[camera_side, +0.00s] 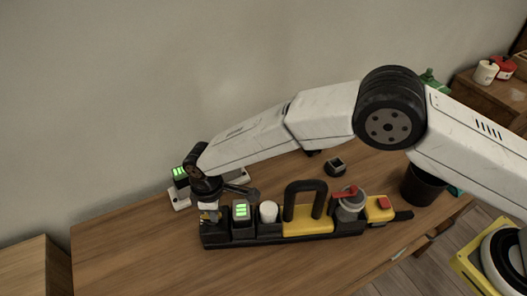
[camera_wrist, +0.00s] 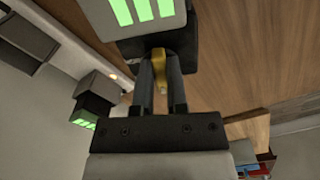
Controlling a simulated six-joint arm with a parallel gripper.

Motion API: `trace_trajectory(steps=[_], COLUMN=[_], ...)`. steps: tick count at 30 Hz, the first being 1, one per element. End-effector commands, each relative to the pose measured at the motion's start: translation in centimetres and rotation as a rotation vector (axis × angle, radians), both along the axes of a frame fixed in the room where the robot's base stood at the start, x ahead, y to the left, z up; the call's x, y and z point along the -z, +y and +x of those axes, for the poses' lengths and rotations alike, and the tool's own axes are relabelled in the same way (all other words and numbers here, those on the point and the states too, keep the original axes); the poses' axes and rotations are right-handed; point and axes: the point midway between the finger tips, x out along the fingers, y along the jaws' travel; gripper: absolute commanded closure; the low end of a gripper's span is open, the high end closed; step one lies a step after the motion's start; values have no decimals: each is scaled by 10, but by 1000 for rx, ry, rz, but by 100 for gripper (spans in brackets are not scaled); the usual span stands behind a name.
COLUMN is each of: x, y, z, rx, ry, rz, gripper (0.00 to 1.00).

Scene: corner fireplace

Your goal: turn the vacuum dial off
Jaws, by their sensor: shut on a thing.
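The long black-and-yellow device (camera_side: 308,228) lies on the wooden table. At its left end, my gripper (camera_side: 209,214) points down, and a small yellow part shows beside the fingers. In the wrist view, my gripper (camera_wrist: 159,75) has its two dark fingers shut on a narrow yellow piece, which looks like the handle of the vacuum dial (camera_wrist: 160,62). The fingers hide most of the dial, so I cannot tell its setting. The block with green lit bars (camera_side: 241,210) stands just right of the gripper; it also shows in the wrist view (camera_wrist: 140,12).
A white round knob (camera_side: 268,211), a black arched handle (camera_side: 304,200) and a red-topped grey valve (camera_side: 348,203) stand along the device. Behind my gripper is another green-lit unit (camera_side: 180,178). A black cup (camera_side: 422,186) stands to the right. The table front is clear.

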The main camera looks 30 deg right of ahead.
Motion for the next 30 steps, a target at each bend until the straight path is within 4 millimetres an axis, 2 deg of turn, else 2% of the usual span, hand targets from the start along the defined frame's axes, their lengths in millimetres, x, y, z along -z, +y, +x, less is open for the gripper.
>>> trace_trajectory(steps=[6,20,21,24,30], x=[-1,-1,-1,0,0], y=[0,0,0,0,0], z=[1,1,1,1,1], rx=[-81,-102,-102,-101,-100], ry=[0,0,0,0,0], rz=[0,1,1,1,0], gripper=[100,100,77,47,47])
